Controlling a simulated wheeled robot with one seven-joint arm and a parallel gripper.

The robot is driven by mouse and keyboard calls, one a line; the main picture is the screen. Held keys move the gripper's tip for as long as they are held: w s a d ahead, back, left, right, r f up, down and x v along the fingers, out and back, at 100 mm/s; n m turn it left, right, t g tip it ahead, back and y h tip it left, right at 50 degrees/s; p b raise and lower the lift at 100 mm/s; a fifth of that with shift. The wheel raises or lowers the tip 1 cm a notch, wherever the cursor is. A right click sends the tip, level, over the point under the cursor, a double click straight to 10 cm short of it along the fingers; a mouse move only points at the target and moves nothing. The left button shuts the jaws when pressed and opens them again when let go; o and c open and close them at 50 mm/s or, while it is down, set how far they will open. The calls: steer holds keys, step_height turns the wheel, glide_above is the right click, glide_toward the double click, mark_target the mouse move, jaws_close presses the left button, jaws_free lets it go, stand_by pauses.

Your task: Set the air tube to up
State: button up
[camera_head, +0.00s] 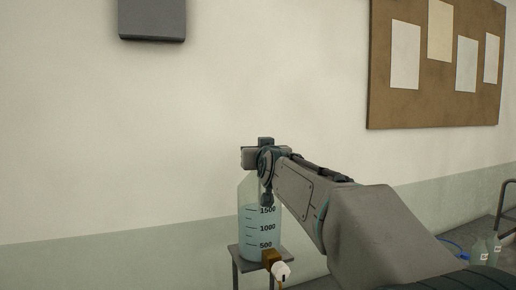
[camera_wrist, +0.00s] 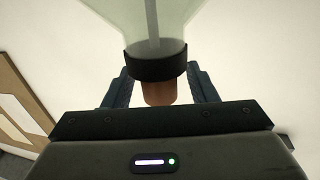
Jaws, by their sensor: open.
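A clear bottle (camera_head: 259,231) with marks 500, 1000 and 1500 stands upright on a small grey stand. In the wrist view, the bottle (camera_wrist: 110,12) fills the top, with a black collar (camera_wrist: 155,62) around its neck and a reddish-brown stopper (camera_wrist: 159,93). The air tube (camera_wrist: 152,22) is a pale, thin rod seen through the glass, running to the neck. Its outer end is hidden behind my gripper. My gripper (camera_head: 258,158) is at the bottle's top. In the wrist view, its blue fingers (camera_wrist: 160,78) are open, one on each side of the stopper; I cannot tell whether they touch it.
The grey stand (camera_head: 236,256) is narrow. A brown fitting (camera_head: 270,257) with a white tap (camera_head: 281,271) sticks out at the bottle's base. A pale wall is close behind, with a corkboard (camera_head: 436,105) at upper right. Small bottles (camera_head: 479,250) stand at lower right.

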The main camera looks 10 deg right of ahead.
steer(key=shift+c, duration=0.3)
jaws_close()
steer(key=shift+r+p, duration=1.75)
steer(key=shift+r, duration=0.05)
steer(key=shift+o, duration=0.3)
jaws_free()
steer(key=shift+r, duration=0.1)
steer(key=shift+s+f, duration=0.1)
steer(key=shift+f, duration=0.1)
